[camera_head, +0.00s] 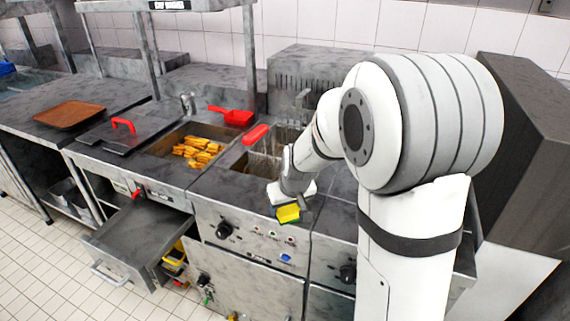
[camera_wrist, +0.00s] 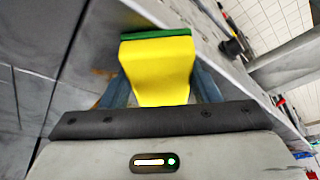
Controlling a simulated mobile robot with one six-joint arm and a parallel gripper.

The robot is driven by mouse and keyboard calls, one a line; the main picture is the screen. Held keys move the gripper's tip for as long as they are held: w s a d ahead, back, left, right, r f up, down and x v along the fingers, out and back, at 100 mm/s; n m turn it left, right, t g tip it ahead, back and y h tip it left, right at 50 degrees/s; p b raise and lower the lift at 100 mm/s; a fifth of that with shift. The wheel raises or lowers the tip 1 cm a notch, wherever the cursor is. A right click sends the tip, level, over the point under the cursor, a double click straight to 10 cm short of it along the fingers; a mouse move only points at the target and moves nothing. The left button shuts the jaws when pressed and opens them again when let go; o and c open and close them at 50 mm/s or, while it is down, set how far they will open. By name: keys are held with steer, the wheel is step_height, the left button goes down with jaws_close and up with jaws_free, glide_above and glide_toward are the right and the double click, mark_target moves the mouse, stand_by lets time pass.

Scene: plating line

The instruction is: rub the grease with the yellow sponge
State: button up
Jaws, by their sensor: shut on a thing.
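The yellow sponge (camera_head: 288,213) has a green scouring side and is held at the end of my arm in the head view. My gripper (camera_wrist: 160,85) is shut on the sponge, with a finger on each side of it in the wrist view. The sponge (camera_wrist: 158,62) fills the space between the fingers, its green layer at the far end. In the head view it is at the front edge of the fryer counter, above the control panel; whether it touches the surface I cannot tell. I cannot make out a distinct grease patch in either view.
A fryer with a basket (camera_head: 262,160) and red handle lies behind my gripper. Left of it is a bin of fries (camera_head: 198,150) and a red scoop (camera_head: 232,116). An open drawer (camera_head: 140,236) juts out at front left. A brown tray (camera_head: 70,114) sits farther left.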

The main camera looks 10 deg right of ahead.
step_height(320, 180, up, 2)
steer(key=shift+r+p, duration=0.1)
steer(key=shift+p, duration=0.2)
steer(key=shift+w+r+p, duration=0.15)
steer(key=shift+r+p, duration=0.35)
steer(key=shift+r, duration=0.15)
steer(key=shift+r+p, duration=1.35)
steer(key=shift+r, duration=0.95)
steer(key=shift+f, duration=0.1)
